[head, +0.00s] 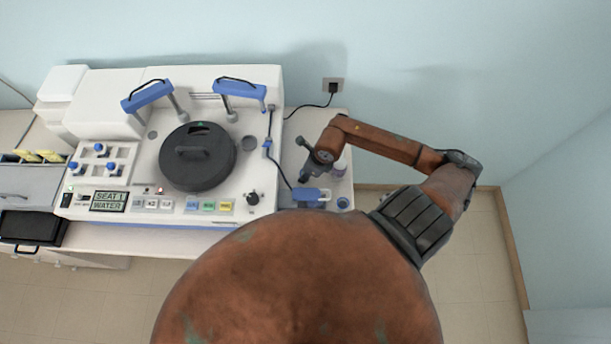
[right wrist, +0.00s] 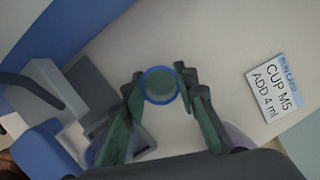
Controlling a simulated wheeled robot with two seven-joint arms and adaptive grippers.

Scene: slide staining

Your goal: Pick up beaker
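A small round vessel with a blue rim and grey-green inside, taken as the beaker (right wrist: 160,86), shows in the right wrist view, seen from above. My right gripper (right wrist: 161,80) has a finger on each side of it, apart, with the vessel between the fingertips. I see no clear grip on it; its height below the tips is hard to judge. In the head view my right gripper (head: 304,174) hangs over the table right of the white machine (head: 265,170). My left gripper is out of view.
A white card (right wrist: 272,90) reading "CUP M5 ADD 4 ml" lies on the table. A blue-topped grey fixture (right wrist: 48,85) is left of the fingers. A pale bottle (head: 340,166) stands beside my right wrist. A black cable runs to the wall socket (head: 333,86).

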